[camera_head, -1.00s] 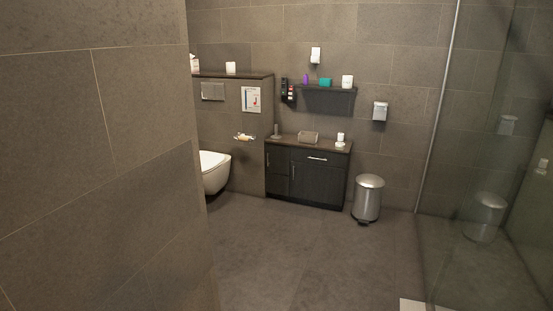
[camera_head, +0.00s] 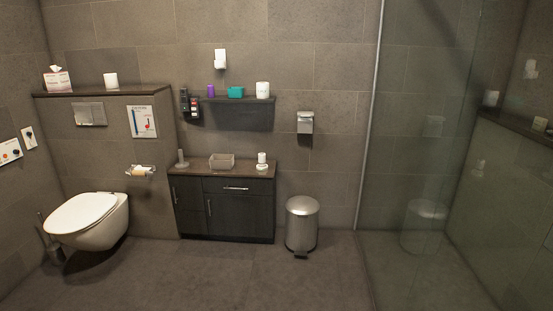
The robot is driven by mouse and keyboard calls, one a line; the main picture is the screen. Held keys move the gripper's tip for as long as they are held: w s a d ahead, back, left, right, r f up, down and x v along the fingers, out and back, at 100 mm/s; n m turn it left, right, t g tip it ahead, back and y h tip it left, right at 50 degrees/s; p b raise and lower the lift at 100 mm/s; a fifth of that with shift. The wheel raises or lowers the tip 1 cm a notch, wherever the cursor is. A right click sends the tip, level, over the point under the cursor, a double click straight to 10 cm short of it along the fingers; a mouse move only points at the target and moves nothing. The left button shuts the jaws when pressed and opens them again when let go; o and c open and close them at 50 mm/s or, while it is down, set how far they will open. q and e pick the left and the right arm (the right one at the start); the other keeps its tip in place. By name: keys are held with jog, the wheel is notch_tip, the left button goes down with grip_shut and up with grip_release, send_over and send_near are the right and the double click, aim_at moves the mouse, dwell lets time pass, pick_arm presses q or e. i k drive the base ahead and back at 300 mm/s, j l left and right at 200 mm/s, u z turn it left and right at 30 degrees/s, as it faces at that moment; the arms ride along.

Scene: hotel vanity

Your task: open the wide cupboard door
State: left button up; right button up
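The dark vanity cabinet (camera_head: 190,208) stands against the back wall, left of the picture's middle, some way ahead of me. Its wide cupboard door (camera_head: 240,217) is on the right, below a drawer (camera_head: 262,186) with a horizontal bar handle. The door looks shut. A vertical handle (camera_head: 209,207) sits near the door's left edge. A narrower front section lies to its left, with another small handle (camera_head: 174,196). Neither of my grippers shows in the head view.
A steel pedal bin (camera_head: 302,225) stands just right of the cabinet. A toilet (camera_head: 90,220) is on the left with a brush beside it. A glass shower panel (camera_head: 425,160) closes off the right. The floor (camera_head: 210,280) before the cabinet is clear.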

aim_at(233, 215)
jog(key=i+u, duration=0.15)
jog(key=i, duration=0.4)
jog(key=i+u, duration=0.15)
jog(key=i, duration=0.4)
jog(key=i+l+u, duration=0.2)
jog(key=i, duration=0.35)
